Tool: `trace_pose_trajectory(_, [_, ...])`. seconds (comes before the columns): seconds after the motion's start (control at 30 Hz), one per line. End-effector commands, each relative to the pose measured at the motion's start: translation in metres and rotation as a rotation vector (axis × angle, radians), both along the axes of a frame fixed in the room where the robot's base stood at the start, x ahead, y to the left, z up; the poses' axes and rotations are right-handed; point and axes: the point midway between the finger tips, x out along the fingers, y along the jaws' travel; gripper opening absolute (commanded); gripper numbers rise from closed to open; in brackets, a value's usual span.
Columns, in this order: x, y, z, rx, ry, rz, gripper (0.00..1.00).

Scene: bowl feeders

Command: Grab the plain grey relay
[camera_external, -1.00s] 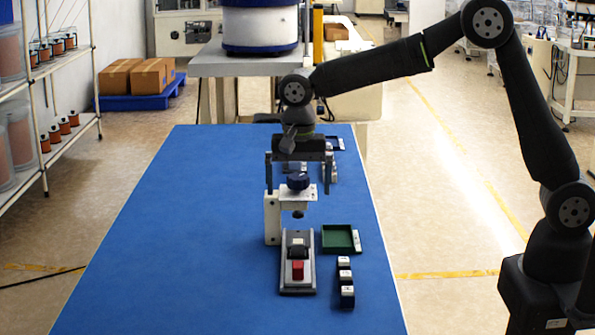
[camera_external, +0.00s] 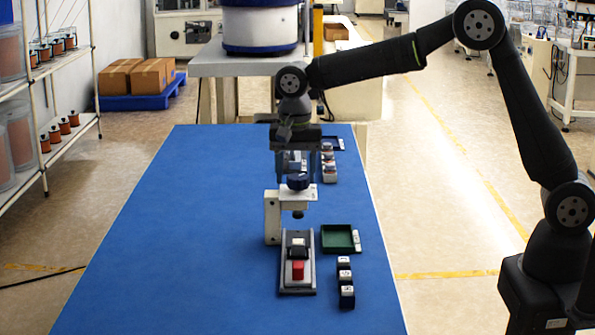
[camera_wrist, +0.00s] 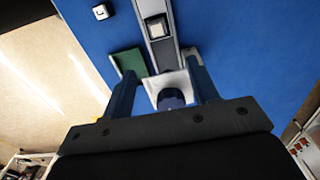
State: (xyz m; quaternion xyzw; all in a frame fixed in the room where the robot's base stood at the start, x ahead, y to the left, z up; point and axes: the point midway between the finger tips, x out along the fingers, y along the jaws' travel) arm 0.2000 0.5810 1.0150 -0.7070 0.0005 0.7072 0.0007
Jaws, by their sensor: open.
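I cannot surely pick out the plain grey relay. A dark block with a pale top (camera_external: 298,245) sits on the grey rail (camera_external: 284,284) behind a red block (camera_external: 298,271). A pale-topped block (camera_wrist: 155,28) also shows on the rail in the wrist view. My gripper (camera_external: 297,178) is open and empty, above and around the line of the dark blue knob (camera_external: 298,181) of the white press stand (camera_external: 272,218). In the wrist view my gripper (camera_wrist: 162,68) has its fingers apart, with the knob between them. Small parts behind my gripper are partly hidden.
A green tray (camera_external: 337,238) lies right of the rail. Several dark blocks with white marked tops (camera_external: 344,274) stand in front of it. More small parts (camera_external: 328,170) stand farther back. The left half of the blue table (camera_external: 190,240) is clear.

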Motion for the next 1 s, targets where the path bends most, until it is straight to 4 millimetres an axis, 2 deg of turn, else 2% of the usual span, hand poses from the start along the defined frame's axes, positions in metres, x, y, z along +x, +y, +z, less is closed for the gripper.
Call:
trace_pose_trajectory(0.13, [0.0,0.0,-0.02,-0.004,0.002,0.002,0.55])
trace_pose_trajectory(0.5, [0.0,-0.001,-0.098,-0.004,0.001,0.002,0.55])
trace_pose_trajectory(0.6, [0.0,-0.001,-0.112,-0.003,0.001,0.002,0.55])
trace_pose_trajectory(0.83, [-0.002,-0.002,-0.127,-0.002,0.001,0.002,0.55])
trace_pose_trajectory(1.0, [-0.007,-0.006,-0.152,-0.003,0.001,0.002,0.55])
